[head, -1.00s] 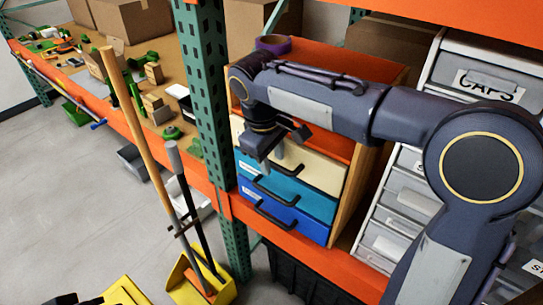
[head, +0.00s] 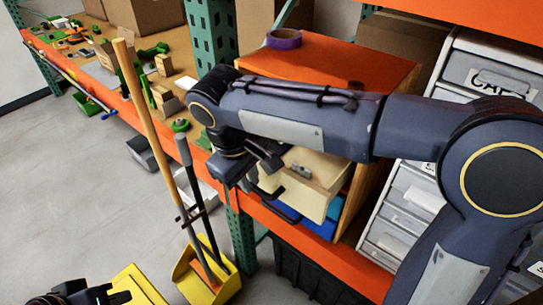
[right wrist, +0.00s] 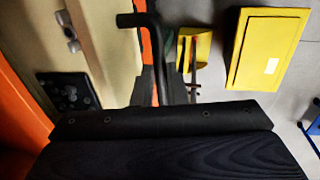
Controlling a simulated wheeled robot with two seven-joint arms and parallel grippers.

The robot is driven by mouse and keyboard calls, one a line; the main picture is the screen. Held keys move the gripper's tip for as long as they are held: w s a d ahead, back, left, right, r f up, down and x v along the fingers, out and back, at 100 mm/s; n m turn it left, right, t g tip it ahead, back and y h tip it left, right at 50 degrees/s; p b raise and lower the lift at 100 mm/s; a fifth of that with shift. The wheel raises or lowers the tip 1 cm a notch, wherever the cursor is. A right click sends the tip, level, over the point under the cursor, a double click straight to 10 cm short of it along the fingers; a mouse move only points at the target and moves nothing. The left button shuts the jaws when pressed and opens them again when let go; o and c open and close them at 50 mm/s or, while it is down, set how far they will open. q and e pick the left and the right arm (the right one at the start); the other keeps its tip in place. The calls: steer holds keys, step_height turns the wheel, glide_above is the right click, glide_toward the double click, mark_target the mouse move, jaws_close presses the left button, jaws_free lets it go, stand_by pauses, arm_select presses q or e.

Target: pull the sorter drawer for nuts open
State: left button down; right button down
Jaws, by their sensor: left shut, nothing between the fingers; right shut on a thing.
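The cream drawer (head: 318,165) of the small sorter cabinet stands pulled out, its inside partly visible with small grey metal pieces. Any label on it is hidden. My right gripper (head: 245,180) is at its front, partly hidden by its own wrist. In the right wrist view, its fingers (right wrist: 160,88) are shut on the black drawer handle (right wrist: 137,20). The cream drawer (right wrist: 112,45) also shows there, beside the fingers, with grey and black items in it. My left gripper (head: 95,297) is at the bottom left, shut and empty, far from the cabinet.
A blue drawer (head: 322,228) is below the cream one. Purple tape (head: 284,38) lies on the orange cabinet top. A green post (head: 211,45) stands left. A yellow dustpan (head: 205,275) with upright handles is near the arm. Grey bins (head: 415,190) stand right.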

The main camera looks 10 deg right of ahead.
steer(key=s+a, duration=0.1)
steer(key=a, duration=0.1)
steer(key=s+a, duration=0.2)
steer(key=c, duration=1.5)
jaws_free()
steer(key=shift+o, duration=0.2)
step_height(320, 180, up, 8)
steer(key=a+p, duration=0.1)
steer(key=shift+s+f, duration=0.15)
steer(key=shift+s, duration=0.3)
